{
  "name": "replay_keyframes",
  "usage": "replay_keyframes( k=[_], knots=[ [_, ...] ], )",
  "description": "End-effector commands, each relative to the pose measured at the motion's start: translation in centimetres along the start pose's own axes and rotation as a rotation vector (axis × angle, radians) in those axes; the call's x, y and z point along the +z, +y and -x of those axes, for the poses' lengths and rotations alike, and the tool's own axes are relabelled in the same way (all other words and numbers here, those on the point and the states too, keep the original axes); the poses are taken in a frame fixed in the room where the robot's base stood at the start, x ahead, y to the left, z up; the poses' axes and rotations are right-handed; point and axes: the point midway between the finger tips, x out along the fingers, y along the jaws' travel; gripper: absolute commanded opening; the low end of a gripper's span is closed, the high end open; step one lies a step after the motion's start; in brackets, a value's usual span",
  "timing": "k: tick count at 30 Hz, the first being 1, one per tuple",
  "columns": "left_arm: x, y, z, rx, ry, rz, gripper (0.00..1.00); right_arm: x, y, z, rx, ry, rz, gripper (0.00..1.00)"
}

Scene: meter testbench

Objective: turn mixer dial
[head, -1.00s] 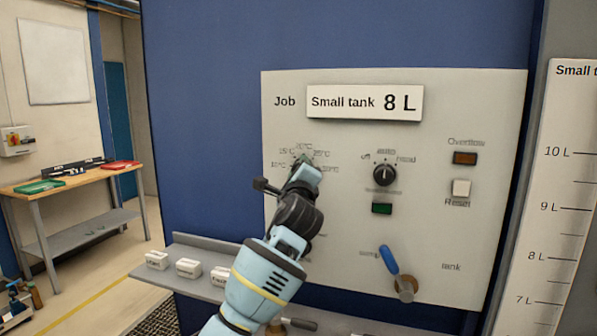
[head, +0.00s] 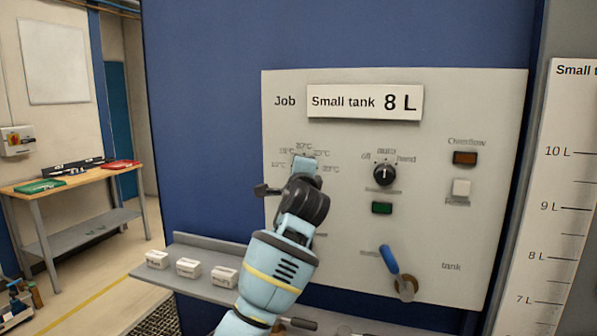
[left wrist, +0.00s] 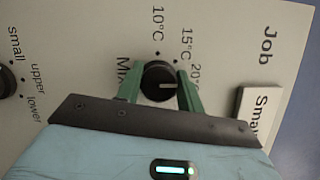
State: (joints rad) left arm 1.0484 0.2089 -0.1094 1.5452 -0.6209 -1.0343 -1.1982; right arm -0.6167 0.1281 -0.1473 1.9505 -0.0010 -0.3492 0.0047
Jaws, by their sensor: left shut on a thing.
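The mixer dial (left wrist: 158,82) is a round black knob with a white pointer line on the pale panel. In the left wrist view my left gripper (left wrist: 160,88) has its green fingers on either side of the dial, shut on it. The pointer line faces right in that view, roughly toward the 20°C label. 10°C and 15°C marks also show there; other marks are hidden. In the head view my left gripper (head: 304,163) is at the panel's left side, below the temperature labels, and covers the dial. My right gripper is not in view.
Right of my gripper are a black off/auto/hand switch (head: 385,174), a green button (head: 382,208) and a blue-handled lever (head: 390,260). A grey shelf (head: 190,245) with several white blocks juts out below left. A sign (head: 364,102) reads "Small tank 8 L".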

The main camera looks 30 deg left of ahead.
Motion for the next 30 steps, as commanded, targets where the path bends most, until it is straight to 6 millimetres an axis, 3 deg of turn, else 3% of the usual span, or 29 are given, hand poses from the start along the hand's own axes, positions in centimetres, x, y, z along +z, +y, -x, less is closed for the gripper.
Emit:
replay_keyframes(
  k=[6, 7, 12, 23, 30],
  knots=[
    [-0.1, 0.1, 0.0, 0.001, 0.001, -0.001, 0.15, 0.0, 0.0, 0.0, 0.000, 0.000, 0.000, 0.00],
    [-0.1, 0.1, 0.0, 0.001, 0.001, -0.001, 0.40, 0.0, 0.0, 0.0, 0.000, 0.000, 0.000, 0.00],
    [0.0, 0.1, 0.0, 0.001, 0.001, -0.001, 0.59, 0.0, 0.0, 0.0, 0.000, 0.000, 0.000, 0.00],
    [0.0, 0.0, 0.4, -0.001, 0.001, -0.001, 0.59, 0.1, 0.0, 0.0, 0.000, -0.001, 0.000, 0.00],
    [-0.1, 0.1, 3.2, -0.001, 0.002, -0.001, 0.59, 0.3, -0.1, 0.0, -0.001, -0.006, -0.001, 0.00]
  ],
)
